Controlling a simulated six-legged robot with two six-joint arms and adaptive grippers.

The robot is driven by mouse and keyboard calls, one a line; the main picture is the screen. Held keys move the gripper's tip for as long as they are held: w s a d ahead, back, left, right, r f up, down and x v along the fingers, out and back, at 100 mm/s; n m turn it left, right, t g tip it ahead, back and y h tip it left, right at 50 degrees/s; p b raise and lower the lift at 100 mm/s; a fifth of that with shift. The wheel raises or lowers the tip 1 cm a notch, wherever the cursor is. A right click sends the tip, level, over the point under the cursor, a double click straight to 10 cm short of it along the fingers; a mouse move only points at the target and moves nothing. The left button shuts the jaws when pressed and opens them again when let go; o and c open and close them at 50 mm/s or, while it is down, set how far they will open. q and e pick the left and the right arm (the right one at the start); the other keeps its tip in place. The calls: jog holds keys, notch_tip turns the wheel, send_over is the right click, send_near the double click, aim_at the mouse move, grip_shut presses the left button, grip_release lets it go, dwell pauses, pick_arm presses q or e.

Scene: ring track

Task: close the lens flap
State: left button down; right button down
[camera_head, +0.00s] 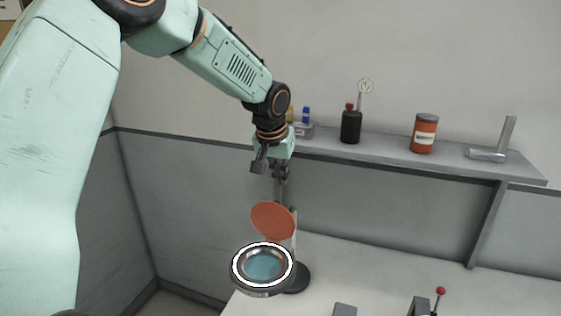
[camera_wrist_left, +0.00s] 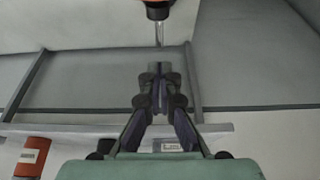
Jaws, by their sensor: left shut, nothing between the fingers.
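The lens flap (camera_head: 273,221) is an orange-red disc standing tilted up behind the ring-shaped lens (camera_head: 262,266), so the flap is open. The lens has a white ring, a dark rim and a blue glass, and sits on a dark stand on the table. My left gripper (camera_head: 281,180) is shut and empty, pointing down just above and behind the flap. In the head view I cannot tell whether it touches the flap. The shut fingers also show in the left wrist view (camera_wrist_left: 158,72), with a thin rod and an orange-and-black part beyond them. My right gripper is not in view.
A grey shelf (camera_head: 380,152) on the back wall holds a dark bottle (camera_head: 351,126), an orange can (camera_head: 424,134) and a metal bracket (camera_head: 490,153). A red-knobbed lever (camera_head: 439,293) stands at the table's front right. The white table (camera_head: 365,270) is clear between lens and lever.

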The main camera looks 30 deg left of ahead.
aim_at(274, 218)
pick_arm(q)
jog(key=s+f, duration=0.1)
jog(key=s+f+p, duration=0.1)
jog(key=f, duration=0.1)
jog(key=shift+s+d+f, duration=0.15)
jog(key=shift+s+d, duration=0.2)
jog(key=shift+s, duration=0.05)
jog(key=shift+w+d, duration=0.1)
jog(key=shift+w, duration=0.05)
dwell(0.3)
